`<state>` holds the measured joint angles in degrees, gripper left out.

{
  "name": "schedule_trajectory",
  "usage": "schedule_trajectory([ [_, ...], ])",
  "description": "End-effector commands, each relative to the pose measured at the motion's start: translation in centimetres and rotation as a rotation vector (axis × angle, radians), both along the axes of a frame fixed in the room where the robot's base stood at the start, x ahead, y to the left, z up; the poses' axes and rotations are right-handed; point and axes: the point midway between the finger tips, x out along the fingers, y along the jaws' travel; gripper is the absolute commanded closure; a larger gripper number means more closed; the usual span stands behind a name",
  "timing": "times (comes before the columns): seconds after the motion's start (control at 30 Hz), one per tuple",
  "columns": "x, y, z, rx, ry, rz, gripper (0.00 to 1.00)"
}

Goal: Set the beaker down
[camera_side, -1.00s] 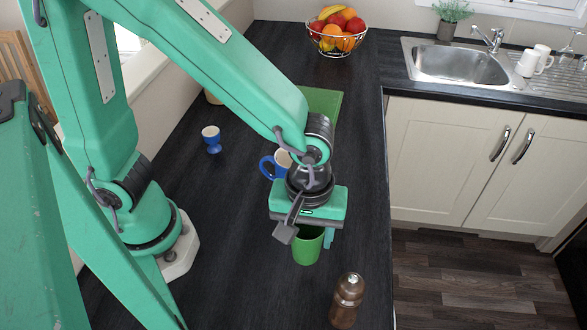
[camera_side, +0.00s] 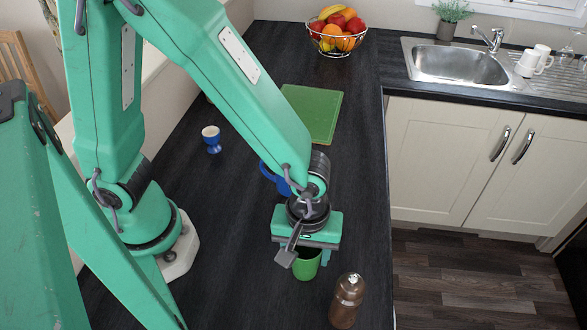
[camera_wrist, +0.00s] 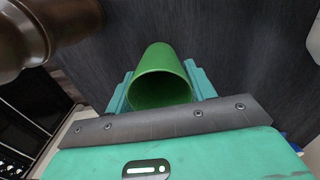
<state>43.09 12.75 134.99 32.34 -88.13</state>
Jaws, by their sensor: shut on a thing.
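The green beaker (camera_side: 307,265) is below my gripper (camera_side: 306,255) in the side view, over the dark worktop (camera_side: 240,270). In the wrist view the beaker (camera_wrist: 160,82) shows its open mouth, with a finger of my gripper (camera_wrist: 160,88) on each side. My gripper is shut on it. The beaker looks upright and empty. Whether its base touches the worktop, I cannot tell.
A brown pepper mill (camera_side: 346,300) stands close to the right; it also shows in the wrist view (camera_wrist: 45,30). A blue mug (camera_side: 273,177) is partly hidden behind my arm. A blue egg cup (camera_side: 211,138), green board (camera_side: 312,113) and fruit bowl (camera_side: 337,38) stand farther back.

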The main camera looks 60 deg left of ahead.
Motion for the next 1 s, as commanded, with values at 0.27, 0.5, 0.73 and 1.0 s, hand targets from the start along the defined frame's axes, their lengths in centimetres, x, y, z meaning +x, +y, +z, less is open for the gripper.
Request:
schedule_trajectory([
  [0.27, 0.00, 0.00, -0.05, 0.000, 0.000, 0.000, 0.68],
  [0.5, 0.00, 0.00, -0.29, 0.000, 0.000, 0.000, 0.26],
  [0.73, 0.00, 0.00, -0.28, 0.000, 0.000, 0.000, 0.24],
  [1.0, 0.01, -0.01, 0.15, -0.001, -0.001, 0.000, 0.24],
])
